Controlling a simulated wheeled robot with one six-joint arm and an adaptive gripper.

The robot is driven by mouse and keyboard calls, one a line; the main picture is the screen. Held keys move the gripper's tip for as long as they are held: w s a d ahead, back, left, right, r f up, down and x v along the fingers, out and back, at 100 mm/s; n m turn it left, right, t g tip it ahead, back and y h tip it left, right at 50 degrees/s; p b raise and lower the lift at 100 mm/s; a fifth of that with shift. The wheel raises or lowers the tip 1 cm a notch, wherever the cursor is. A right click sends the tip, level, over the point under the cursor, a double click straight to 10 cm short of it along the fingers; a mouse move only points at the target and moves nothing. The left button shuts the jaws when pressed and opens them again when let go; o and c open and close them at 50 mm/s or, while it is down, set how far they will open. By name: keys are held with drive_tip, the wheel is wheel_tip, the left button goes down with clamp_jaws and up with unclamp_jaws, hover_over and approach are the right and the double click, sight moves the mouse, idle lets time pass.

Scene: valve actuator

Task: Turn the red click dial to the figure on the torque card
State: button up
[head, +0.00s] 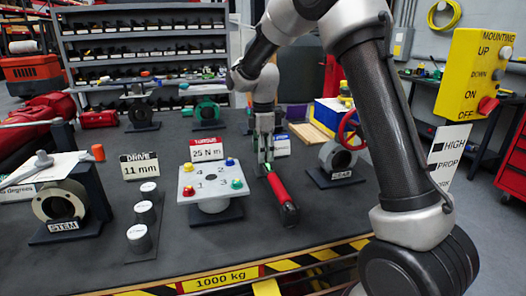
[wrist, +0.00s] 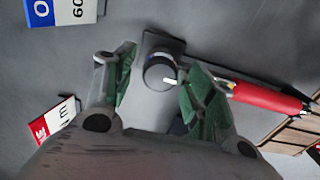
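The torque card (head: 207,151) has a red header and reads 25 N m; a red-edged card (wrist: 52,122) shows partly in the wrist view. A long tool with a red handle (head: 280,190) lies on the bench, and its handle (wrist: 268,98) is right of my fingers in the wrist view. My gripper (head: 265,158) points down at the tool's far end. In the wrist view my gripper (wrist: 155,85) is open, green pads apart. A dark round knob (wrist: 160,72) with a white mark shows between the fingertips; contact is unclear. No red dial is clearly visible.
A plate with coloured knobs (head: 212,180) stands left of the tool. The GEAR block (head: 338,160) with a red wheel is to the right. Small cylinders (head: 139,238) and the STEM block (head: 62,205) are left. A blue-headed card (wrist: 62,10) is upper left in the wrist view.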

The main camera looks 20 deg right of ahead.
drive_tip(key=c, duration=0.9)
drive_tip(key=shift+m, duration=0.4)
drive_tip(key=m, duration=1.2)
drive_tip(key=shift+m, duration=2.4)
